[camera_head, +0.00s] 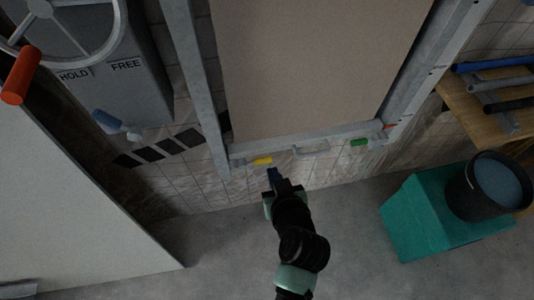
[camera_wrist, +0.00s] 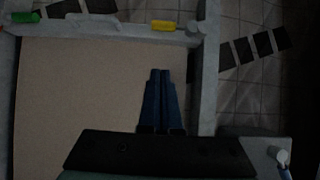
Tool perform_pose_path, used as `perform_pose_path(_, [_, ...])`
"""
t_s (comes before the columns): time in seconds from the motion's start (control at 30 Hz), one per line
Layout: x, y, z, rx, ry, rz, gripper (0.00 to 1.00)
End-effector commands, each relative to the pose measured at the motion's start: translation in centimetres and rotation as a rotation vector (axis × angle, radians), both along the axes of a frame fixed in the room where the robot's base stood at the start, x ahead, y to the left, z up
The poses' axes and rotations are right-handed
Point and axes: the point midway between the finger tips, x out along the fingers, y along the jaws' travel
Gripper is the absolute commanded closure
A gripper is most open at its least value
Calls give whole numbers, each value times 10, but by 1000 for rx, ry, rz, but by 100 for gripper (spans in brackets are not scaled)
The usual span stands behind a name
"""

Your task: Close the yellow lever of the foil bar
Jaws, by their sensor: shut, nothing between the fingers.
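The yellow lever (camera_head: 263,161) sits near the left end of the pale grey foil bar (camera_head: 338,137), below the brown panel. In the wrist view the yellow lever (camera_wrist: 163,26) lies lengthwise along the bar near a corner; I cannot tell its exact angle. My gripper (camera_head: 272,171) is just below and slightly right of the lever in the head view. In the wrist view the closed blue fingers (camera_wrist: 160,72) point toward the lever, with a visible gap in the picture. The fingers are together and empty. Touching cannot be confirmed, but none shows.
A green lever (camera_head: 358,142) and a grey handle (camera_head: 312,150) are on the same bar, to the right. A teal box (camera_head: 415,215) with a black bucket (camera_head: 468,195) stands at right. A grey HOLD/FREE unit (camera_head: 120,95) is at left. Floor around my arm is clear.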

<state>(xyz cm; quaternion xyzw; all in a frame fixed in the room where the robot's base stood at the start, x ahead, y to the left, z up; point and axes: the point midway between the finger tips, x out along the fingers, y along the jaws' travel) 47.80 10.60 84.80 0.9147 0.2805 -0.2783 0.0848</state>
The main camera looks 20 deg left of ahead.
Motion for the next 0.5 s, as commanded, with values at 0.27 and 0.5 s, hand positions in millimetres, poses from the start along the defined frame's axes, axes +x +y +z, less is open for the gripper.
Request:
perform_pose_path(0.27, [0,0,-1,0,0,0,100])
perform_pose_path(0.5, [15,10,-11,0,-1,1,100])
